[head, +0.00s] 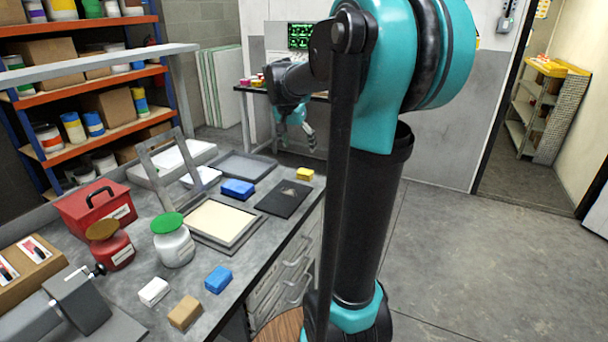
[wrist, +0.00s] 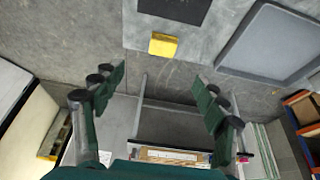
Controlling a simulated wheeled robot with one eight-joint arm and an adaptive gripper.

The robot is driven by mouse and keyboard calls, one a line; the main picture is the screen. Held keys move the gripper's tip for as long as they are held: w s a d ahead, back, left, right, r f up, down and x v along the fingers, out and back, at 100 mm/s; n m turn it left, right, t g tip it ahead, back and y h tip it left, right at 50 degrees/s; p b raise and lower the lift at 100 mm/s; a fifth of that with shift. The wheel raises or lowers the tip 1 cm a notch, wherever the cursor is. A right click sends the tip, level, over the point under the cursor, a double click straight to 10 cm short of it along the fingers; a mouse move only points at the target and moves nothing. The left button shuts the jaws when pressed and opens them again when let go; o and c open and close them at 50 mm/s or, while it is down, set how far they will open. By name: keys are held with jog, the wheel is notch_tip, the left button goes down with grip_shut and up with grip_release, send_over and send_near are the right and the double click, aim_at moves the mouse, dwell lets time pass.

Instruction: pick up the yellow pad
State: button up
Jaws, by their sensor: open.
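The yellow pad (head: 305,173) is a small block on the grey workbench (head: 268,238), near its far right corner. It also shows in the wrist view (wrist: 163,46), beyond the fingertips and roughly centred between them. My gripper (head: 297,138) shows past my arm, above and behind the pad in the head view. In the wrist view my gripper (wrist: 160,88) has its two fingers spread wide with nothing between them. The pad is apart from both fingers.
A black sheet (head: 284,198), a blue block (head: 238,188) and a grey tray (head: 246,166) lie near the pad. A white jar (head: 172,242), a red can (head: 112,246) and a red toolbox (head: 96,208) stand nearer. Open floor (head: 450,260) lies to the right.

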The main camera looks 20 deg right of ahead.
send_over(305, 172)
jog(key=s+a, duration=0.1)
jog(key=s, duration=0.1)
jog(key=f, duration=0.8)
jog(key=shift+w+a+f, duration=0.2)
jog(key=shift+x, duration=2.6)
jog(key=shift+w+a, duration=0.1)
jog(key=shift+w, duration=0.1)
jog(key=shift+c, duration=0.2)
jog(key=c, duration=1.1)
jog(key=shift+r, duration=0.15)
notch_tip(305, 172, up, 20)
jog(key=shift+f, duration=0.1)
